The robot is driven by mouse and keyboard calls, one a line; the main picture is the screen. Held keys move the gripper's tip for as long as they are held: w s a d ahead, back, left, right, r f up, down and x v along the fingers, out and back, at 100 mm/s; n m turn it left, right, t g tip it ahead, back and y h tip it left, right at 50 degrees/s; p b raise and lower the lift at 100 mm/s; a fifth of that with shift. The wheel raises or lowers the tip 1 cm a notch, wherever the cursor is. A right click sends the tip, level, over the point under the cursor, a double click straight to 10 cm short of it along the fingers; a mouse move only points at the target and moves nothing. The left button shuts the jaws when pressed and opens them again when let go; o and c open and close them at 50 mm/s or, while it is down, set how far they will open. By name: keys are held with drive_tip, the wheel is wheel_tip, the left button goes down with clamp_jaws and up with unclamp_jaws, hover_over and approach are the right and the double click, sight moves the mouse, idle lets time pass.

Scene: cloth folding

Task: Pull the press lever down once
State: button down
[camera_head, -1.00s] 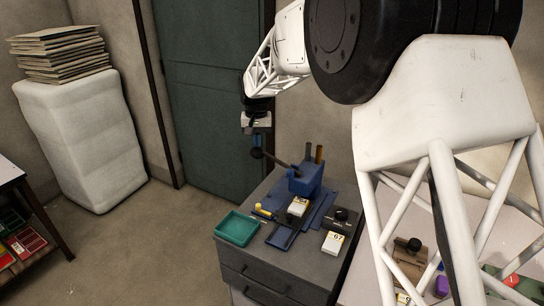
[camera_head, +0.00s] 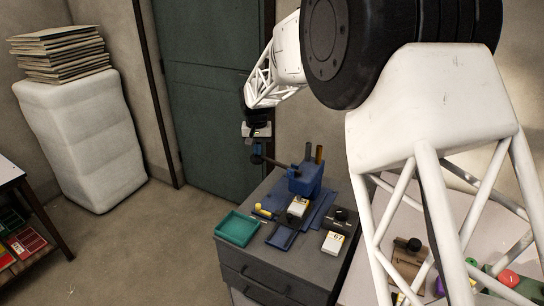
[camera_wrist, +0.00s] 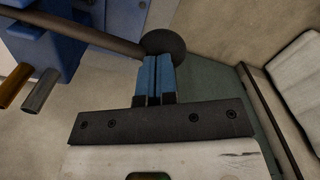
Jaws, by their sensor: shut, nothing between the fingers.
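The blue press (camera_head: 306,181) stands on the grey cabinet, with its dark lever ending in a round black knob (camera_head: 256,159) that sticks out to the left. In the wrist view the lever rod (camera_wrist: 85,32) runs in from the left to the knob (camera_wrist: 163,44). My gripper (camera_head: 257,149) is above the cabinet's left side, close to the knob. In the wrist view my gripper's two blue fingers (camera_wrist: 154,62) are shut together and empty, with their tips at the knob and the rod end. I cannot tell whether they touch it.
A teal tray (camera_head: 237,228), a small blue tray (camera_head: 282,236) and white boxes (camera_head: 334,243) lie on the cabinet (camera_head: 268,267). Two upright pieces, one brown (camera_head: 319,153), stand at the press. A green door (camera_head: 215,100) is behind.

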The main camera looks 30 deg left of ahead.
drive_tip(key=shift+f, duration=1.55)
drive_tip(key=shift+r, duration=4)
